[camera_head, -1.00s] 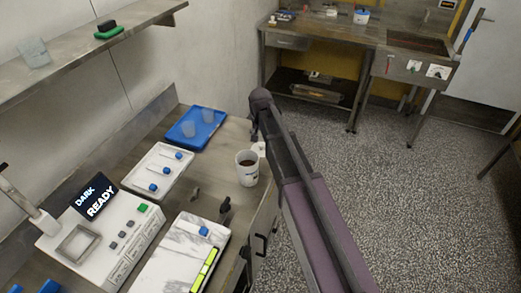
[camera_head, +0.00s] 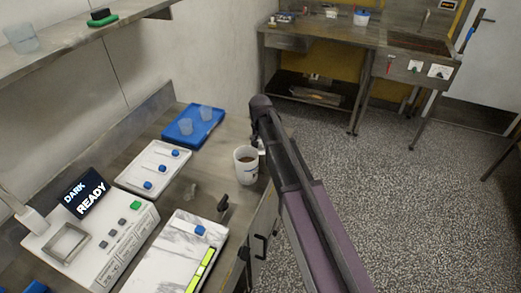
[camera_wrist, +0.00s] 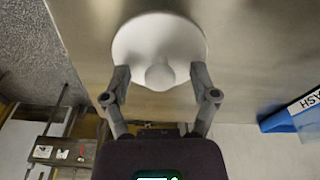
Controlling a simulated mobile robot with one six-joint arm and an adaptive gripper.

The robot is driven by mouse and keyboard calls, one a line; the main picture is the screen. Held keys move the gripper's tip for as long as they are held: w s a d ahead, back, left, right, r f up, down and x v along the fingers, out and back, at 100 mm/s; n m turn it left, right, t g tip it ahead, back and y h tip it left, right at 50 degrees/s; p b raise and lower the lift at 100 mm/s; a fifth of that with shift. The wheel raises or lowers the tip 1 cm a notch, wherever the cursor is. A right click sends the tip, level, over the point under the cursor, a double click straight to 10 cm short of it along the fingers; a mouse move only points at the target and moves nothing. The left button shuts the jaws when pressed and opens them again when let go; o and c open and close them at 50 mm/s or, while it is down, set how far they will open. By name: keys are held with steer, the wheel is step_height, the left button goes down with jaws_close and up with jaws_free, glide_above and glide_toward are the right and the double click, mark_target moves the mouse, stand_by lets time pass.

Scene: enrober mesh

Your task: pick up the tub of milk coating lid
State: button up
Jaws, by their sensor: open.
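In the wrist view, a white round lid (camera_wrist: 150,38) with a round knob (camera_wrist: 160,75) lies on the metal worktop. My gripper (camera_wrist: 160,72) is open, with one finger on each side of the knob, and holds nothing. I cannot tell whether the fingers touch the lid. In the head view, a white tub (camera_head: 246,170) with brown contents stands uncovered near the bench edge.
A blue tray (camera_head: 180,139) with clear cups and a white tray (camera_head: 130,176) lie behind the tub. A machine with a READY display (camera_head: 85,194) and a marble slab (camera_head: 172,250) are nearer. A shelf (camera_head: 60,62) hangs above the bench.

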stand_by(0.6)
steer(key=c, duration=1)
